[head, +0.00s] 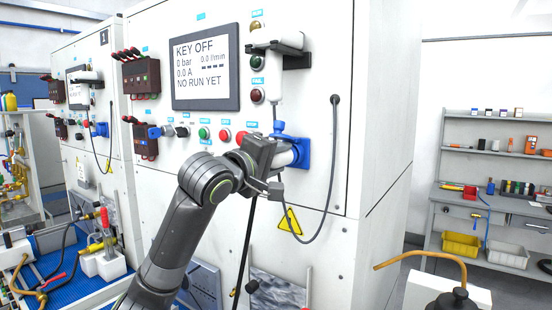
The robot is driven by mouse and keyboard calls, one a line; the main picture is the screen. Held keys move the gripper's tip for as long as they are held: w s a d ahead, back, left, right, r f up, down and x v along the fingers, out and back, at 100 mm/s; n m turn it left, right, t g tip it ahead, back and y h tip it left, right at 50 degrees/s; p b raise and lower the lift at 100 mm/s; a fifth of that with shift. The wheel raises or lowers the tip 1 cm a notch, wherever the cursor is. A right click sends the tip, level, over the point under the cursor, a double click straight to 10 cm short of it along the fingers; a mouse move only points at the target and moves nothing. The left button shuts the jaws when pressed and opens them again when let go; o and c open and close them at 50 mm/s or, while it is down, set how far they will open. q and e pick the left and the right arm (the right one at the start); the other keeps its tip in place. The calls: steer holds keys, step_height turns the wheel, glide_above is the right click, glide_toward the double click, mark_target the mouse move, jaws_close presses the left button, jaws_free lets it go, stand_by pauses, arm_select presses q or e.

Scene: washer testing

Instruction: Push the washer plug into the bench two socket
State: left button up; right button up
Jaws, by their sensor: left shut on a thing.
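My left gripper (276,170) is shut on the washer plug (284,158), a pale cylinder largely hidden by the fingers. A black cable (246,250) hangs down below the gripper. The plug's front end meets the blue socket (301,147) on the bench's white front panel. I cannot tell how deep the plug sits in it. My right gripper is not in view.
Above the socket, a grey-white handheld tool (273,82) hangs in a black holder, with its grey cable (331,165) looping down to the right. A screen (206,68) reads "KEY OFF" and "NO RUN YET". Shelves (497,150) stand at the right.

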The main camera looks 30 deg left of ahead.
arm_select(q)
steer(key=shift+w, duration=0.3)
stand_by(0.5)
steer(key=o, duration=1)
steer(key=shift+d, duration=0.1)
steer(key=shift+s, duration=0.1)
steer(key=shift+s+a, duration=0.2)
steer(key=shift+s, duration=0.4)
steer(key=s, duration=0.5)
steer(key=shift+s+a, duration=0.3)
steer(key=shift+a, duration=0.05)
